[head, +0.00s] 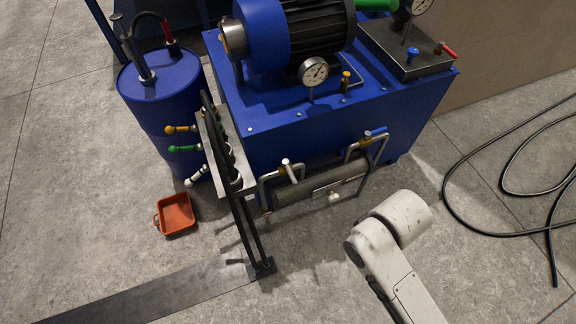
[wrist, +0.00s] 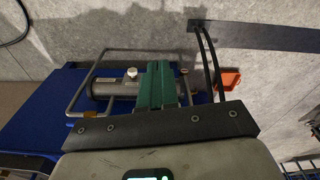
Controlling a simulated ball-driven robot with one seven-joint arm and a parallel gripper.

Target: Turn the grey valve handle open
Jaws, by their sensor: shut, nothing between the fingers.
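The pale grey valve handle (head: 196,176) is the lowest of three levers on the side of the valve block (head: 232,166), at the left of the blue press unit in the head view. It sticks out down and to the left. I cannot make it out in the wrist view. My gripper (wrist: 160,66) shows in the wrist view with its green fingers shut together and empty. There the fingers overlap the view of the grey cylinder (wrist: 104,87), and I cannot tell their height above it. The head view shows my pale arm at the lower right, but not the fingers.
A yellow lever (head: 181,129) and a green lever (head: 185,148) sit above the grey one. A blue drum (head: 165,95) stands behind them. An orange tray (head: 175,213) lies on the floor. Two black hoses (head: 240,205) run down past the valve block. Black cable (head: 505,235) lies at right.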

